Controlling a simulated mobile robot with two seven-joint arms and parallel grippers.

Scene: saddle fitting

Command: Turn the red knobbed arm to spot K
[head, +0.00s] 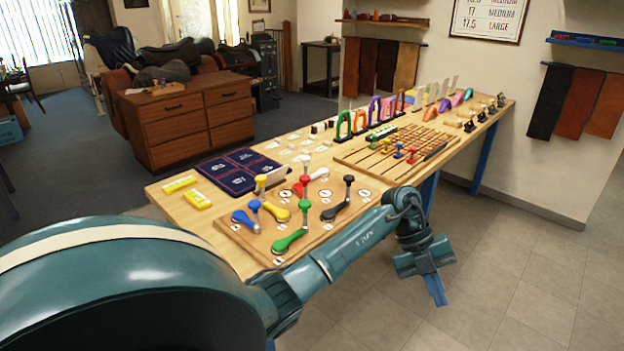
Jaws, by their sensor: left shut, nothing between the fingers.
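White round spots with marks lie on the board; I cannot read which is K. My left gripper (437,289) is shut and empty, pointing down beyond the table's front edge, right of the board and apart from it.
My left arm crosses in front of the board's near right edge. A wooden tray (352,158) with coloured pegs, coloured arches and dark blue mats (240,170) share the long table. Yellow blocks (198,200) lie at its left end. Open floor (520,285) is at right.

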